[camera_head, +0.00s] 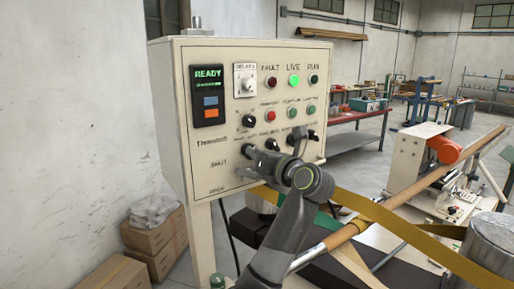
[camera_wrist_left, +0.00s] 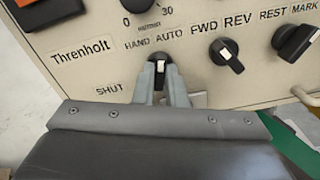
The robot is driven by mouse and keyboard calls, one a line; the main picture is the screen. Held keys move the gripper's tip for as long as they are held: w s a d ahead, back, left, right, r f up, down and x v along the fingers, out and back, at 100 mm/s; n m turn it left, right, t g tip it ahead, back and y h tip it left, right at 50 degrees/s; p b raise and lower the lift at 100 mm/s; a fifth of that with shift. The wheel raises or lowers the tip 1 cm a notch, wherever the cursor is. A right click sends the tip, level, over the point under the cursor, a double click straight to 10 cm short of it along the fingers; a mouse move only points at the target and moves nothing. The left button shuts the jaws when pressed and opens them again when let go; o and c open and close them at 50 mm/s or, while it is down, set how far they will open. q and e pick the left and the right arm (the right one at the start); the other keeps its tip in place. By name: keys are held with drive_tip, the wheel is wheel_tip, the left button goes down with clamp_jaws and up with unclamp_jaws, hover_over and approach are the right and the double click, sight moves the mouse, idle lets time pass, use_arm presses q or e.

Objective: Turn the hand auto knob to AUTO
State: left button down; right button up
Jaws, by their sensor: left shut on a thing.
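The hand auto knob (camera_wrist_left: 159,66) is a small black knob with a pale pointer mark, below the words HAND and AUTO on the cream control panel (camera_head: 225,165). Its pointer looks nearly upright; I cannot tell exactly which word it points at. My left gripper (camera_wrist_left: 160,82) has its two grey fingers on either side of the knob and is shut on it. In the head view my left gripper (camera_head: 252,160) reaches the lower part of the panel and mostly hides this knob. My right gripper is in neither view.
A black FWD REV knob (camera_wrist_left: 226,55) is close on the right, with a REST MARK knob (camera_wrist_left: 294,42) beyond. A green-lit READY display (camera_head: 208,95) and several buttons are above. A winder with a long roller (camera_head: 400,205) stands to the right.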

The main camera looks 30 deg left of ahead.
use_arm(q)
drive_tip(key=shift+r+m+p, duration=0.1)
drive_tip(key=shift+m+p, duration=0.8)
drive_tip(key=shift+m, duration=0.7)
drive_tip(key=shift+w, duration=0.1)
drive_tip(key=c, duration=1.5)
unclamp_jaws()
drive_tip(key=b+v, duration=0.8)
drive_tip(key=v, duration=0.9)
drive_tip(key=shift+d, duration=0.25)
